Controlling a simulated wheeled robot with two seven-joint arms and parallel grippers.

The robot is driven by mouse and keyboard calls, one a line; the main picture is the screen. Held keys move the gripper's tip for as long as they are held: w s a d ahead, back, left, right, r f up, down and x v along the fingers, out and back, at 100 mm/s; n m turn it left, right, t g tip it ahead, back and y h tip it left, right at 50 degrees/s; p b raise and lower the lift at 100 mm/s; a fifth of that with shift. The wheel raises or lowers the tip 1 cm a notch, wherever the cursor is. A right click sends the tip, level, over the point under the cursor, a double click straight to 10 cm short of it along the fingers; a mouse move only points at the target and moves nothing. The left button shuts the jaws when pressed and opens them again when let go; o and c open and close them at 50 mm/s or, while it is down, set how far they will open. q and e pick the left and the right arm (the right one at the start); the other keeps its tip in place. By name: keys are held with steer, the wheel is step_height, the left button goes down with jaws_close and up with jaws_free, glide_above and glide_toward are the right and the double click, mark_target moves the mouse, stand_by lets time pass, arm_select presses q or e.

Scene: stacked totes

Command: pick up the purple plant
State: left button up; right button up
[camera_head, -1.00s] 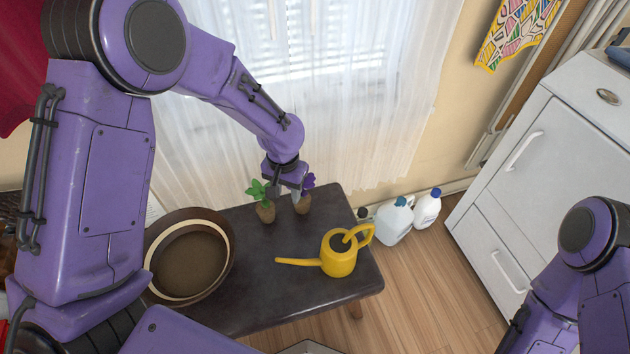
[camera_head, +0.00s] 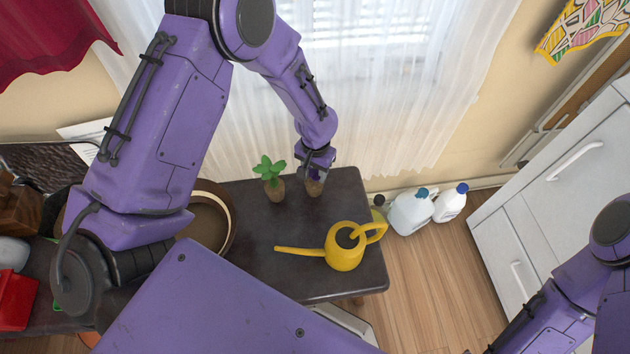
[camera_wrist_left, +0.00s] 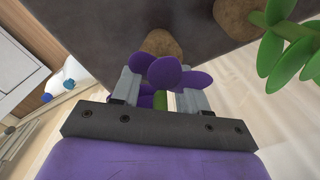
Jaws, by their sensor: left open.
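The purple plant (camera_wrist_left: 166,73) has purple petals and a green stem, with a brown root ball (camera_wrist_left: 161,43) over the dark table. In the left wrist view its flower is between the two fingers of my left gripper (camera_wrist_left: 165,92), which is open around it. In the head view my left gripper (camera_head: 314,172) is over the plant's brown base (camera_head: 314,188) and hides most of its flower. A green-leaved plant (camera_head: 272,177) stands just to the left on the table; it also shows in the left wrist view (camera_wrist_left: 288,47). My right gripper is out of the picture.
The dark table (camera_head: 240,275) also holds a yellow watering can (camera_head: 345,248) in front of the plants and a round brown pot (camera_head: 225,205) at the left. White jugs (camera_head: 410,212) stand on the floor at the right. A curtain hangs behind.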

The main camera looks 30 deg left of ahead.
arm_select(q)
steer(key=shift+f, duration=0.2)
steer(key=shift+c, duration=0.2)
jaws_close()
